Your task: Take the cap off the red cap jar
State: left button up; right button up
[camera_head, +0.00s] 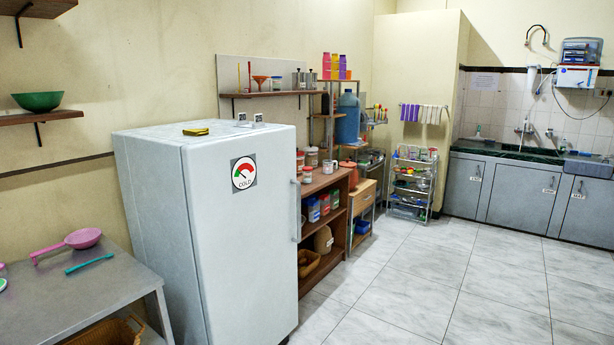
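Several small jars stand on top of the brown wooden shelf unit (342,188), just right of the white fridge. One jar with a reddish lid (307,175) stands near the fridge edge, and another (300,161) is partly hidden behind it. A third jar with a reddish lid (327,167) stands a little to the right. They are small and far off, so I cannot tell which one is the red cap jar. Neither of my grippers shows in this view.
The white fridge (240,220) stands in front, partly hiding the shelf unit. A grey table (75,300) with a pink pan (82,238) is at left. A wire rack (412,185) and grey cabinets (520,195) stand at the back. The tiled floor (450,285) is clear.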

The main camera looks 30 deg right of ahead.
aim_at(307, 175)
jog(key=z, duration=0.45)
jog(key=l+z, duration=0.1)
jog(key=z, duration=0.3)
jog(key=i+z, duration=0.1)
jog(key=z, duration=0.75)
jog(key=i+z, duration=0.1)
jog(key=i, duration=4.35)
jog(key=i+u, duration=0.15)
jog(key=i, duration=0.3)
jog(key=i+l+u, duration=0.15)
jog(key=i, duration=0.3)
jog(key=i+l+u, duration=0.15)
jog(key=i, duration=0.25)
jog(key=i+l+u, duration=0.1)
jog(key=i, duration=0.35)
